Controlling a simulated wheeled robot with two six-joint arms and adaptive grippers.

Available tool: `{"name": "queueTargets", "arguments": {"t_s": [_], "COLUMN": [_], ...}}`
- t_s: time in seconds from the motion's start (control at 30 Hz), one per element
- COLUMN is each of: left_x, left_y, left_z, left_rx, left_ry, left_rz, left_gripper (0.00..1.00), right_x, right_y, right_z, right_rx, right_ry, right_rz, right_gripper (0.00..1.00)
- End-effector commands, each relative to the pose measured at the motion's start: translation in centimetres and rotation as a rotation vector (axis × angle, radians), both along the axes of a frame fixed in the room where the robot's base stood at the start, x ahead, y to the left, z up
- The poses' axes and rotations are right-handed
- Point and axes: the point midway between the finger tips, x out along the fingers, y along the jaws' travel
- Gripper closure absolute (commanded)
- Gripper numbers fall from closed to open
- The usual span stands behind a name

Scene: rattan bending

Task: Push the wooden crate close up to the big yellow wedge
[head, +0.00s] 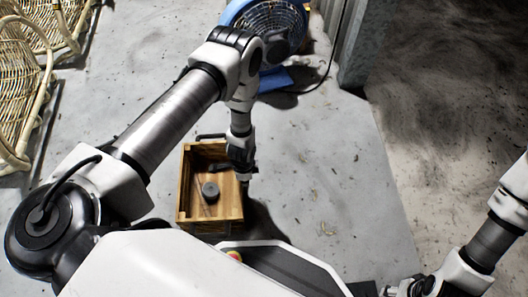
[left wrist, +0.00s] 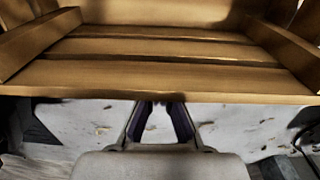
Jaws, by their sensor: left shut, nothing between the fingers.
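My left gripper (head: 244,182) points down at the crate's right side. In the left wrist view the crate's slatted side (left wrist: 165,75) fills the upper part, and the shut, empty fingertips (left wrist: 160,105) are right at its lower edge; I cannot tell whether they touch. The big yellow wedge is not in view.
A blue fan (head: 268,18) stands at the top, with a dark cable beside it. Rattan chairs (head: 18,90) stand at the upper left. A grey post (head: 362,45) rises at the upper right. The floor right of the crate (head: 330,170) is clear.

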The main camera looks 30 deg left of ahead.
Motion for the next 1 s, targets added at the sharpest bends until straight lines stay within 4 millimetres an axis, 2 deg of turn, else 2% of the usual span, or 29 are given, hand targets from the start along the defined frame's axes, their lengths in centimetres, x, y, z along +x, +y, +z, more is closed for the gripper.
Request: {"name": "queueTargets", "arguments": {"t_s": [0.03,0.2,0.4,0.53,0.7,1.0], "left_x": [-0.9,-3.5,-6.6,-8.3,-9.3,-9.4], "left_y": [1.4,5.8,10.9,13.8,15.5,15.6], "left_z": [0.6,0.5,0.2,0.0,-0.2,-0.2], "left_rx": [0.0,0.001,0.002,0.001,0.001,0.0], "left_ry": [0.004,0.003,0.001,0.001,-0.001,-0.001], "left_rz": [0.005,0.005,0.003,0.003,-0.001,-0.003], "left_gripper": [1.0,1.0,1.0,1.0,1.0,1.0], "right_x": [-0.1,-0.2,-0.1,-0.1,-0.1,-0.1], "right_y": [0.0,0.0,0.0,0.0,0.1,0.0], "right_z": [1.4,3.8,5.3,5.7,5.8,5.7], "right_rx": [0.0,0.0,0.0,0.0,0.0,0.0], "right_ry": [0.003,0.005,0.005,0.005,0.005,0.005], "right_rz": [0.0,0.0,0.0,0.0,0.0,0.0], "right_gripper": [0.5,0.5,0.5,0.5,0.5,0.5]}}
